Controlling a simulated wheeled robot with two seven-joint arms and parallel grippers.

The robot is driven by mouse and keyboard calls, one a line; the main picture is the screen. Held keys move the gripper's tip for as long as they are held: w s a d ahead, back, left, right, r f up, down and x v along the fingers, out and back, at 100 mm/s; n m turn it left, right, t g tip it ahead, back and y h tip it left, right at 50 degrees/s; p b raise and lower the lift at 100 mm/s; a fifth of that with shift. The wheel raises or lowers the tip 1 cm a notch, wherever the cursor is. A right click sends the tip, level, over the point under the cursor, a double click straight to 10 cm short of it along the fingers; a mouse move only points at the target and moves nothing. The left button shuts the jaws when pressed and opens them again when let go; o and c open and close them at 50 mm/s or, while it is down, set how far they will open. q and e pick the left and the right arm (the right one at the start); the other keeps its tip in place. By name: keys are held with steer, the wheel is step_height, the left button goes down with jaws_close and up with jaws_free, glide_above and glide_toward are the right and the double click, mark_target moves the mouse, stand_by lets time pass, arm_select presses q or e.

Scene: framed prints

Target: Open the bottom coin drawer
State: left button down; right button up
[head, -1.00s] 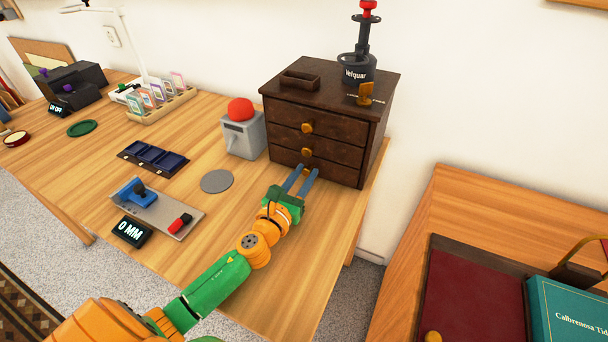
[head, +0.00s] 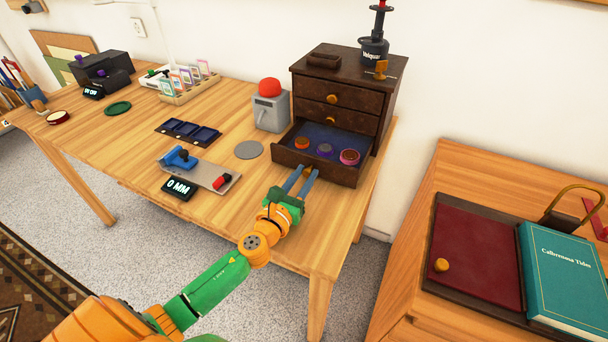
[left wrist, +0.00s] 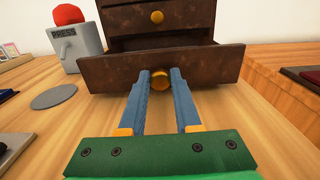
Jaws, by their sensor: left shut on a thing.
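The dark brown coin cabinet (head: 352,73) stands on the wooden table, and its bottom drawer (head: 340,172) is pulled out. In the left wrist view the brass knob (left wrist: 160,80) sits between the fingertips, against the drawer front (left wrist: 215,66). The two drawers above are closed. My right gripper is not in view.
A grey press with a red top (head: 270,105) stands just left of the drawer. A grey disc (head: 249,150), a blue tray (head: 188,131) and a gauge plate (head: 205,174) lie further left. A second table with a teal book (head: 562,275) stands at right.

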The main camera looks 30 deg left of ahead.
arm_select(q)
steer(key=shift+s+r, duration=0.1)
steer(key=shift+s, duration=0.15)
steer(key=shift+w, duration=0.2)
steer(key=c, duration=0.6)
jaws_free()
steer(key=shift+c, duration=0.2)
steer(key=s, duration=0.7)
steer(key=shift+s+d+b, duration=0.1)
steer(key=shift+d+b, duration=0.1)
steer(key=shift+b, duration=0.1)
